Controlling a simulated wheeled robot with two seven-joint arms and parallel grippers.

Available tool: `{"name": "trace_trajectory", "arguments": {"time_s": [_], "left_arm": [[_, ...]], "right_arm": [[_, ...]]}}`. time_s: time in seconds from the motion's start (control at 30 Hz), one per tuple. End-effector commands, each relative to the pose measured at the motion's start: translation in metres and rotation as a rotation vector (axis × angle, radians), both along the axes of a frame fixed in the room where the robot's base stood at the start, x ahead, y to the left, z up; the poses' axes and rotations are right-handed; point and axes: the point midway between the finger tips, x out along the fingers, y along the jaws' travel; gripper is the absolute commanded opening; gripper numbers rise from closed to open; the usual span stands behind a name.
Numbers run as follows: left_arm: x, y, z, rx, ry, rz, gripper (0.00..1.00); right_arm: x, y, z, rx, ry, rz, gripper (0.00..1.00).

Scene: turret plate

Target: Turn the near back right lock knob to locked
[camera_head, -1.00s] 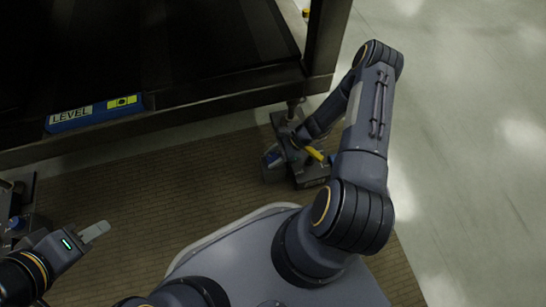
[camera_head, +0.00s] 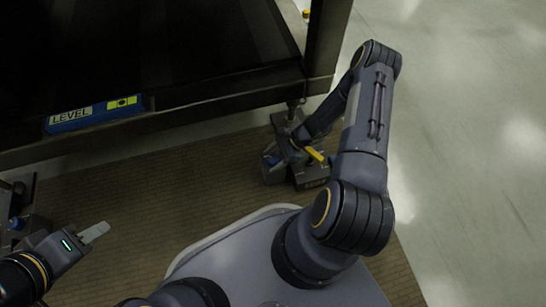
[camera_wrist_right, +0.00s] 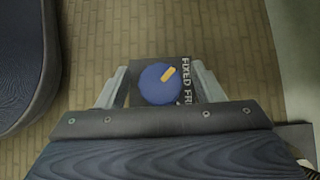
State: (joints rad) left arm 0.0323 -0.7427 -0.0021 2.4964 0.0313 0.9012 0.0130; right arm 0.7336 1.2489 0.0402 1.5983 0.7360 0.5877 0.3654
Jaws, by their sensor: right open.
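In the right wrist view, a round blue knob (camera_wrist_right: 155,88) with a yellow-orange pointer mark sits on a dark plate (camera_wrist_right: 186,66). The pointer slants toward the upper right. In the head view my right gripper (camera_head: 283,158) is low at the table's near right foot, and the knob is hard to make out. My left gripper (camera_head: 95,233) is at the lower left, away from the foot.
A dark table (camera_head: 170,110) with a blue "LEVEL" label (camera_head: 93,112) stands above the foot. A yellow lever (camera_head: 316,155) is close to my right gripper. Another foot with a blue part (camera_head: 17,223) is at the left edge. Brown matting (camera_head: 150,190) between them is clear.

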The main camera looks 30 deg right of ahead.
Motion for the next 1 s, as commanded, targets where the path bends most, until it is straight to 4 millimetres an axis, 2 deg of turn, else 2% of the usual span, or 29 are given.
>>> {"name": "trace_trajectory", "arguments": {"time_s": [0.3,0.5,1.0], "left_arm": [[0.000,0.000,0.024,0.000,0.000,0.000,0.36],[0.000,0.000,0.032,0.000,0.000,0.000,0.36],[0.000,0.000,0.032,0.000,0.000,0.000,0.36]], "right_arm": [[-0.007,-0.033,0.037,-0.003,-0.001,-0.003,0.61],[-0.011,-0.049,0.053,-0.001,0.000,-0.001,0.61],[-0.012,-0.053,0.055,-0.001,0.000,0.000,0.61]]}}
